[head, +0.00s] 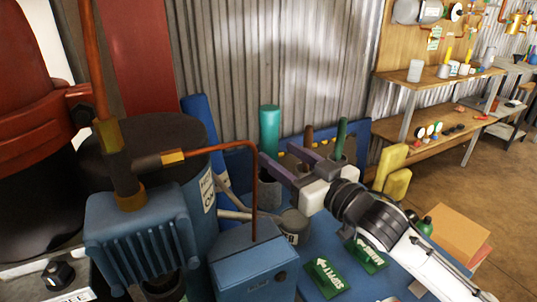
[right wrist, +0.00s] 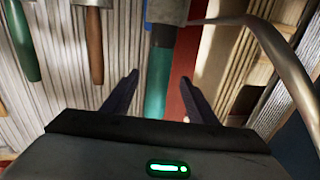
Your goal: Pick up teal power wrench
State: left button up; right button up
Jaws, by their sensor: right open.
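The teal power wrench (head: 269,128) stands upright with its teal cylinder-shaped end up, against the corrugated wall. My right gripper (head: 277,155) is open at it, its two purple fingers reaching in from the right. In the right wrist view, the teal part of the wrench (right wrist: 159,75) shows between the spread fingers of my right gripper (right wrist: 158,85), with a visible gap on the left side. A grey-blue part of the wrench shows at the top of that view. The wrench's lower part is partly hidden in the head view. My left gripper is not in view.
A brown-handled tool (right wrist: 94,45) and a green-handled tool (right wrist: 23,45) stand beside the wrench. A blue pump unit (head: 145,240) with copper pipes fills the left. Green signs (head: 325,278) lie on the blue surface. Yellow blocks (head: 397,183) stand at right.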

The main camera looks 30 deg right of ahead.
aim_at(275, 150)
jog(key=shift+w+a+f, duration=0.1)
jog(key=shift+w, duration=1.25)
jog(key=shift+w+a, duration=0.1)
jog(key=shift+w, duration=1.25)
grip_shut()
